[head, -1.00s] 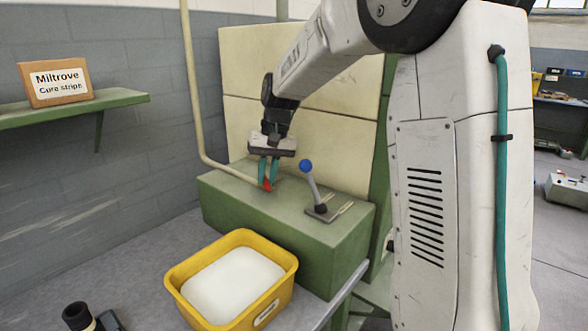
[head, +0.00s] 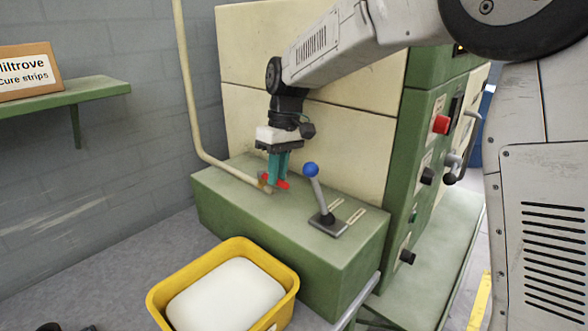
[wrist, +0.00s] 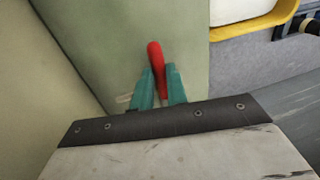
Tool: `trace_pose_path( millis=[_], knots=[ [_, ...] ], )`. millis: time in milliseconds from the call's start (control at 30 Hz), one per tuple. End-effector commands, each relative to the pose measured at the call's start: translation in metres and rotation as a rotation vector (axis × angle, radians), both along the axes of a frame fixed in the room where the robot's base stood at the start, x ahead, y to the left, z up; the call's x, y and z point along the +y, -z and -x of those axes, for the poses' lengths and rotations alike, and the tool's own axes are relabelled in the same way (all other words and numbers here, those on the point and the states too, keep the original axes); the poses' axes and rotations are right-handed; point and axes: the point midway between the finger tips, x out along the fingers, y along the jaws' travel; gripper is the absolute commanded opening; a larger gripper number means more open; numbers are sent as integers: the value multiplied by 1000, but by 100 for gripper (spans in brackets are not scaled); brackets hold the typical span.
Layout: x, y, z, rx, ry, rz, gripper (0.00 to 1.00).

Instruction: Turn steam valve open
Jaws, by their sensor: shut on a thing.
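The steam valve's red lever handle (head: 283,184) sits at the end of the cream pipe (head: 187,90), low over the green machine top. My gripper (head: 276,180) points down with its teal fingers shut on the red handle. In the wrist view the red handle (wrist: 155,54) sticks out between the two teal fingers (wrist: 161,84). The valve body is small and partly hidden behind the fingers in the head view. The handle lies slantwise across the pipe end in the head view.
A blue-knobbed lever (head: 311,170) stands just right of my gripper on the green housing (head: 230,215). A yellow tub (head: 158,297) with white contents is in front. A control panel with a red button (head: 441,124) is at the right.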

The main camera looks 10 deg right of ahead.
Motion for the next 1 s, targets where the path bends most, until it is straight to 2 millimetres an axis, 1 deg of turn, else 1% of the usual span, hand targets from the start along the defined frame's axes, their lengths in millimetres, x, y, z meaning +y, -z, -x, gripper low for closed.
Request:
trace_pose_path(
  millis=[100, 400, 433, 467, 500, 767, 833, 933, 1000],
  knots=[
    [3, 0, 1, 2, -15, 1, 0],
    [3, 0, 1, 1, -14, -1, 0],
    [3, 0, 1, 1, -14, -1, 18],
    [3, 0, 1, 1, -13, -1, 26],
    [3, 0, 1, 1, -13, -1, 37],
    [1, 0, 0, 0, -11, 0, 37],
    [1, -3, 0, -1, -11, -1, 37],
    [0, -14, -2, -3, -11, -1, 37],
    [-2, -25, -4, -3, -10, -1, 37]
  ],
)
